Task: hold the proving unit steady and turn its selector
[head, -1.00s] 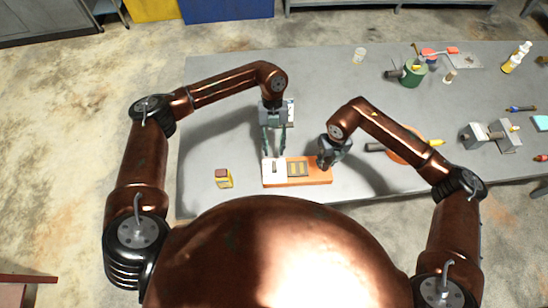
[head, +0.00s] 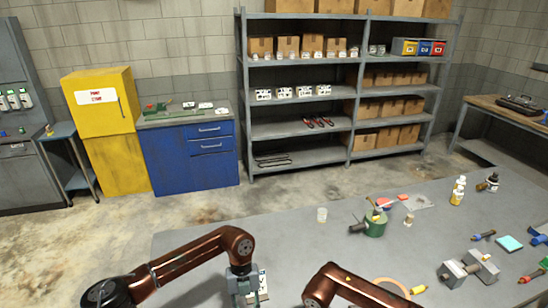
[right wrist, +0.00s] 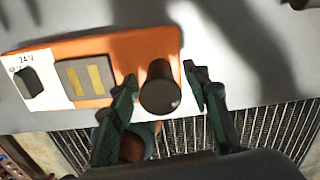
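The proving unit (right wrist: 140,45) is an orange block in the right wrist view. Its white panel marked 24 V carries a black selector knob (right wrist: 29,82) at the left. A grey plate (right wrist: 85,82) with two brass strips sits in its middle. A dark round post (right wrist: 160,97) stands at its right end. My right gripper (right wrist: 161,76) is open, with one finger on each side of this post and small gaps showing. My left gripper (head: 242,284) shows only in part at the bottom of the head view; its fingertips are cut off. The unit is outside the head view.
Shelving (head: 350,90), a blue cabinet (head: 190,155) and a yellow cabinet (head: 105,120) stand behind.

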